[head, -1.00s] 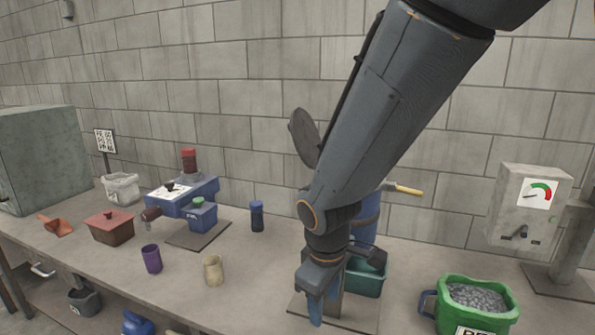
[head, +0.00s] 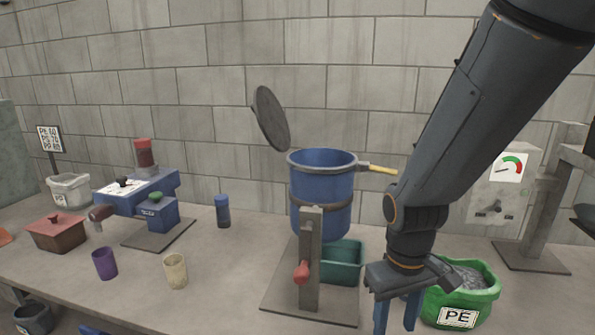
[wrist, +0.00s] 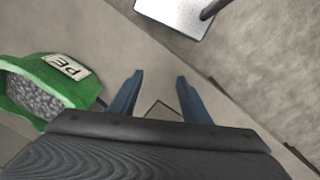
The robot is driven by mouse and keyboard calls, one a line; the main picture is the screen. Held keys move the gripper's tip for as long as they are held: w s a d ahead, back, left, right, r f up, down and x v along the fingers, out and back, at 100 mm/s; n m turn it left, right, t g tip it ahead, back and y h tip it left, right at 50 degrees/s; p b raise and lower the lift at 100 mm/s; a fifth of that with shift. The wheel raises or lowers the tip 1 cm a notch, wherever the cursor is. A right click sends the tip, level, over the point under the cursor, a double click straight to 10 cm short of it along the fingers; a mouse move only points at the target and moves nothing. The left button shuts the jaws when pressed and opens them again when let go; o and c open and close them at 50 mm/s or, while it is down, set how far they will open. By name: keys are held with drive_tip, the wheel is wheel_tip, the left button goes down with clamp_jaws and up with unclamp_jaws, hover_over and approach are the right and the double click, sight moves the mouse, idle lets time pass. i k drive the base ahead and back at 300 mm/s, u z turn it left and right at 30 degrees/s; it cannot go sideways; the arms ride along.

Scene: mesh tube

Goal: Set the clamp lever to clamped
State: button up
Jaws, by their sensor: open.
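A blue drum (head: 322,220) stands behind a grey post (head: 311,255), its round lid (head: 271,118) raised at the upper left. A yellow-handled lever (head: 383,169) sticks out right from the drum's rim. A red-knobbed lever (head: 301,272) hangs down on the post's front. I cannot tell which is the clamp lever. My gripper (head: 397,312) is open, pointing down, right of the post and left of the green PE bucket, apart from both levers. In the wrist view my gripper (wrist: 160,80) shows nothing between its fingers, and neither lever is visible.
The green PE bucket (head: 463,288) holds grey granules and stands close right of my gripper. A teal bin (head: 343,264) sits behind the post. A gauge box (head: 500,185) stands at the right. A blue machine (head: 140,195) and cups stand left. The bench between cups and post is clear.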

sight(388, 171)
drive_tip(key=u, duration=0.05)
drive_tip(key=k, duration=0.5)
drive_tip(key=u, duration=2.45)
drive_tip(key=i, duration=1.55)
drive_tip(key=z, duration=2.9)
drive_tip(key=i, duration=0.5)
drive_tip(key=z, duration=0.05)
